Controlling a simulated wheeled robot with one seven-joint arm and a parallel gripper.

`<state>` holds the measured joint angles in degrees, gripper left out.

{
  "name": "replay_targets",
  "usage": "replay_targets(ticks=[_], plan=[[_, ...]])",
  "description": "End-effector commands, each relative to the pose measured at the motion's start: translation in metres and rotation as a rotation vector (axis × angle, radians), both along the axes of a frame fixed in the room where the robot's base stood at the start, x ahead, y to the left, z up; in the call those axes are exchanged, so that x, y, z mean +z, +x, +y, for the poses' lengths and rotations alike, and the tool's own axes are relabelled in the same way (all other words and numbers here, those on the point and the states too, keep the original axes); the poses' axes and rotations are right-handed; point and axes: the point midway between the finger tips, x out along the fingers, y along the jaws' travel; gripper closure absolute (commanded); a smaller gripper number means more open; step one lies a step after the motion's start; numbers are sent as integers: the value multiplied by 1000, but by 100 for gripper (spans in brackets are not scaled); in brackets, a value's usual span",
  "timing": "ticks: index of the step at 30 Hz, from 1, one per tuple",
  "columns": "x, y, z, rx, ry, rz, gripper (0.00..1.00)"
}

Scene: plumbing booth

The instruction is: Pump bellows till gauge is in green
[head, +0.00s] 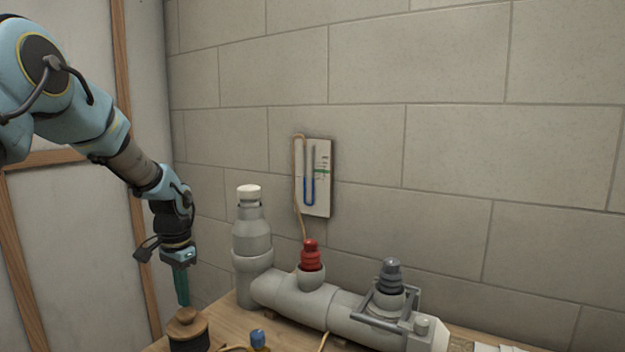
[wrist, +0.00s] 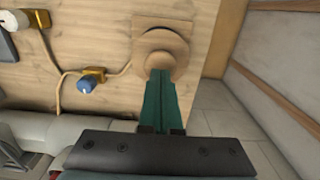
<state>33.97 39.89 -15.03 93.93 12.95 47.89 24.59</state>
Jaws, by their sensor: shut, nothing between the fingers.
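The bellows (head: 188,334) has a round wooden top with a knob and a dark body, at the bottom left of the head view. Its wooden top (wrist: 178,42) also shows in the wrist view. My gripper (head: 184,303) points straight down with its green fingers shut and empty. The fingertips are right over the knob; I cannot tell whether they touch it. The gauge (head: 316,180) is a white wall board with a U-shaped tube of blue liquid. A scale with a green mark is beside the tube; the exact level is too small to read.
A grey pipe (head: 285,298) with a red plug (head: 311,255), a grey plug (head: 390,277) and an upright capped stack (head: 252,240) lies along the wooden bench. A blue-handled brass valve (head: 258,340) sits right of the bellows. A hose runs along the bench (wrist: 111,30).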

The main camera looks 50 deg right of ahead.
Motion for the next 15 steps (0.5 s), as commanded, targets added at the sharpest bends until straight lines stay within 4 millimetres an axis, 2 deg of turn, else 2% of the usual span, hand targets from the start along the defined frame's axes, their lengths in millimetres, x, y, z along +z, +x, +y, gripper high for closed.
replay_targets(ticks=[7,15], plan=[[-2,0,0,0,0,0,100],[-15,0,0,0,1,0,100]])
